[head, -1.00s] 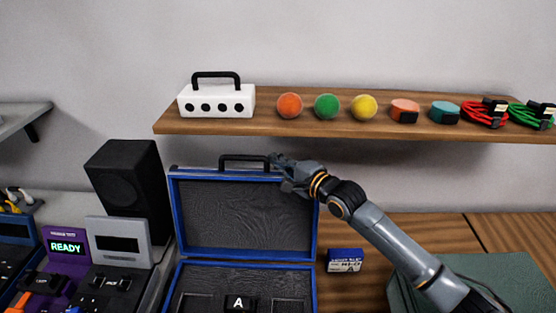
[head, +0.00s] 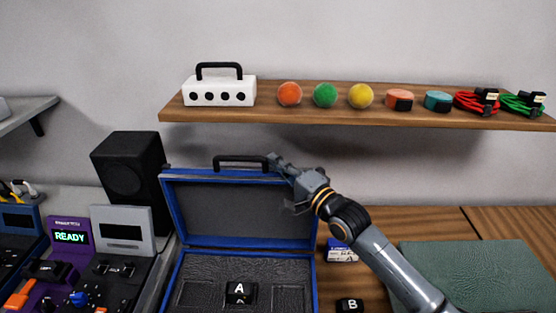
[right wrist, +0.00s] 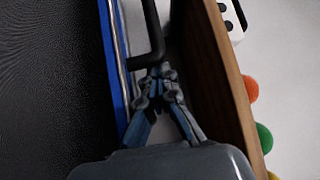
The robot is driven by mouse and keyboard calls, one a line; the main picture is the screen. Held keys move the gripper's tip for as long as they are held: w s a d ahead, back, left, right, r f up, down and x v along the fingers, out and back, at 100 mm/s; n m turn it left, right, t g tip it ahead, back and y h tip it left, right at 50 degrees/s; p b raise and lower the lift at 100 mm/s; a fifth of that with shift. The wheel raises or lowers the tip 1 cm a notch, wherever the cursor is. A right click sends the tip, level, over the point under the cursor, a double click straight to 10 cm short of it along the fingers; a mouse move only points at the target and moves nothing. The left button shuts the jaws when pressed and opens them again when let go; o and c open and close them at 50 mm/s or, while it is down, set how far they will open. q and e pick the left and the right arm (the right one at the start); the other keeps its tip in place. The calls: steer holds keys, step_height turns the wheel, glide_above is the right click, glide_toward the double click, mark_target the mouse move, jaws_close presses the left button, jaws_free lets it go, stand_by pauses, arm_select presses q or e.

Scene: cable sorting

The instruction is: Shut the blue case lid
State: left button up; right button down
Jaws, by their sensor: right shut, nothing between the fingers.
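The blue case's lid (head: 240,212) stands raised at the back of its base (head: 205,268), its top edge leaning a little toward me. A black handle (head: 240,160) runs along the top edge. My right gripper (head: 277,164) is shut and empty at the lid's top edge, by the handle's right end. In the right wrist view, the closed fingertips (right wrist: 158,72) are beside the handle (right wrist: 152,35) and the blue lid edge (right wrist: 117,65); I cannot tell whether they touch. A black block marked A (head: 239,291) sits in the case base. My left gripper is out of view.
A wooden shelf (head: 330,116) above and behind the lid carries a white box, balls, pucks and cables. A black speaker (head: 128,175) and devices stand left. A small blue-white box (head: 341,252), a block marked B (head: 349,305) and a green mat (head: 470,270) lie right.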

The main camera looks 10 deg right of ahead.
arm_select(q)
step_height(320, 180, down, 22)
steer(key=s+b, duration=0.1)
steer(key=b, duration=1.9)
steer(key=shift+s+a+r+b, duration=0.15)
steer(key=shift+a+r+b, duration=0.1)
steer(key=shift+b, duration=0.15)
arm_select(e)
steer(key=s+a+f+n+y, duration=0.2)
steer(key=s+f+n+y, duration=0.1)
steer(key=s, duration=0.6)
steer(key=s+a+f+n+y, duration=0.3)
steer(key=s+f+n, duration=0.2)
steer(key=s+f, duration=0.3)
steer(key=s+a+f+n+y, duration=0.3)
steer(key=s+f+n, duration=0.1)
steer(key=s, duration=0.7)
steer(key=shift+a+f+n+t+y, duration=0.15)
steer(key=shift+f+n+t+y, duration=0.2)
steer(key=shift+f, duration=0.3)
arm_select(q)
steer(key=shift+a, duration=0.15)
